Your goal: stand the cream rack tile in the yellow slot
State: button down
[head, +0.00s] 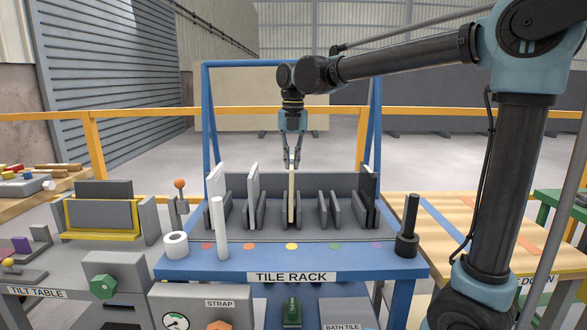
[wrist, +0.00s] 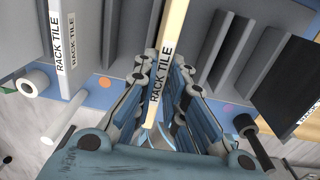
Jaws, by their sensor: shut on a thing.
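The cream rack tile (head: 292,200) stands upright between the grey dividers of the middle slot, behind the yellow dot (head: 292,246) on the blue rack's front. I cannot tell whether its lower edge rests on the slot floor. My gripper (head: 292,165) points down from above and is shut on the tile's top. In the wrist view the cream tile (wrist: 168,45), lettered RACK TILE, runs between my two fingers. The fingers hide part of the yellow slot there.
White tiles (head: 216,182) (head: 253,185) stand in the red and orange slots on the left. A black tile (head: 370,190) stands in the purple slot. The green slot (head: 329,210) is empty. A white post (head: 220,230) and a black post (head: 410,225) flank the rack's front.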

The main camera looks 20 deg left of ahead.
jog(key=shift+f, duration=1.15)
jog(key=c, duration=1.7)
grip_release()
jog(key=shift+f, duration=0.1)
jog(key=shift+o, duration=0.2)
notch_tip(320, 180, up, 12)
jog(key=shift+d, duration=0.15)
